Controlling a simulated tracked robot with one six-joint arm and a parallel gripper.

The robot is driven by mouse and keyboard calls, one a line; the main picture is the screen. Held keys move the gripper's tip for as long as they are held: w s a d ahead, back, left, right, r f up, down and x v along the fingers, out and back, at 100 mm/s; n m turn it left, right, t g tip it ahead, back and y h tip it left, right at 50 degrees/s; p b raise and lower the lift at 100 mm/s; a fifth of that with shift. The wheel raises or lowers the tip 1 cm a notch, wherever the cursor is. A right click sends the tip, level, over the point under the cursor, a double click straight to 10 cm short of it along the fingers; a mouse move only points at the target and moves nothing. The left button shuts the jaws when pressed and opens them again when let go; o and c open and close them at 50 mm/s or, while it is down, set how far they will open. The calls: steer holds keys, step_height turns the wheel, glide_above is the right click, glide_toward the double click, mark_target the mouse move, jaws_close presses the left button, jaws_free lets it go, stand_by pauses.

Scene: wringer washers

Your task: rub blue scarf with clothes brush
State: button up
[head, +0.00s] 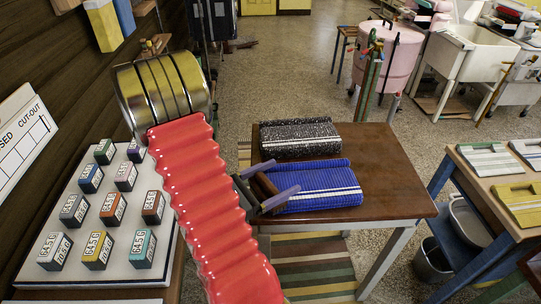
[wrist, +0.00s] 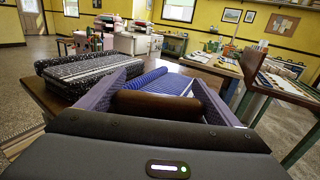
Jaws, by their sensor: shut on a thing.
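The blue scarf (head: 318,188), ribbed with white stripes at its near end, lies folded on a brown wooden table (head: 385,165). It also shows beyond the fingers in the wrist view (wrist: 172,82). My gripper (head: 271,192) is at the scarf's left edge, shut on the dark brown clothes brush (head: 264,187). In the wrist view the brush (wrist: 150,103) sits crosswise between the two purple-grey fingers. The brush is beside or just over the scarf's edge; I cannot tell if it touches. Its bristles are hidden.
A black speckled scarf (head: 298,138) lies folded behind the blue one. The table's right side is bare. A board of small coloured boxes (head: 104,211) is at left. A pink washer (head: 388,58) stands behind.

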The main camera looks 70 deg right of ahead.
step_height(320, 180, up, 8)
stand_by(0.5)
steer(key=w+a+r+n+t+h, duration=0.1)
steer(key=w+a+n+t, duration=0.3)
steer(key=w, duration=0.6)
steer(key=w+a+r+n+t, duration=0.1)
steer(key=w+a+n+t, duration=0.15)
steer(key=w+t, duration=0.6)
steer(key=w+a+n+t+h, duration=0.15)
steer(key=w+n+t, duration=0.25)
steer(key=w, duration=0.8)
steer(key=w+a+r+n+t+y, duration=0.1)
steer(key=w+a+n+t+y, duration=0.2)
steer(key=w+a, duration=0.3)
steer(key=w+a+r+n+t+y, duration=0.1)
steer(key=w+a+n+t+y, duration=0.3)
steer(key=a, duration=1)
steer(key=w+a+r+n+t+y, duration=0.1)
steer(key=w+a+n+t+y, duration=0.2)
steer(key=a, duration=0.7)
steer(key=w+y, duration=0.2)
steer(key=w, duration=0.2)
steer(key=shift+w+a+r, duration=0.15)
steer(key=shift+w+a, duration=0.15)
steer(key=shift+a, duration=0.1)
steer(key=shift+s+n+t, duration=0.1)
steer(key=shift+n+t, duration=0.15)
